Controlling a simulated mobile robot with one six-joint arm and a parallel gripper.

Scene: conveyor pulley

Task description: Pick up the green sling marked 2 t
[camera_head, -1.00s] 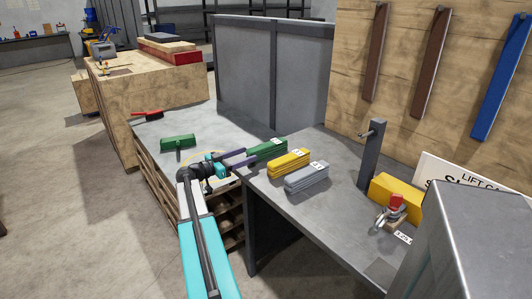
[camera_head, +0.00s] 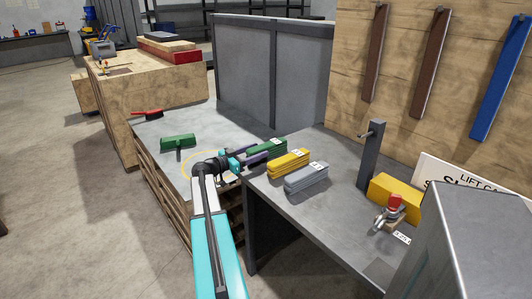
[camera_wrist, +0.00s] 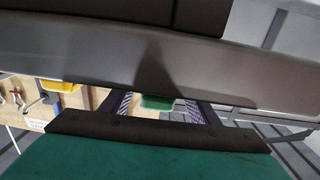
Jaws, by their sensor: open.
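The green sling (camera_head: 270,147) is a folded bundle with a white tag on the grey bench, behind the yellow one. The tag's writing is too small to read. My gripper (camera_head: 256,154) is open, its dark purple fingers at the near left end of the green sling. In the wrist view the green sling (camera_wrist: 157,103) shows between the two fingers, partly hidden by my gripper's body. I cannot tell whether the fingers touch it.
A yellow sling (camera_head: 288,163) and a grey sling (camera_head: 306,177) lie close by on the bench (camera_head: 290,223). A grey partition (camera_head: 272,78) rises behind.

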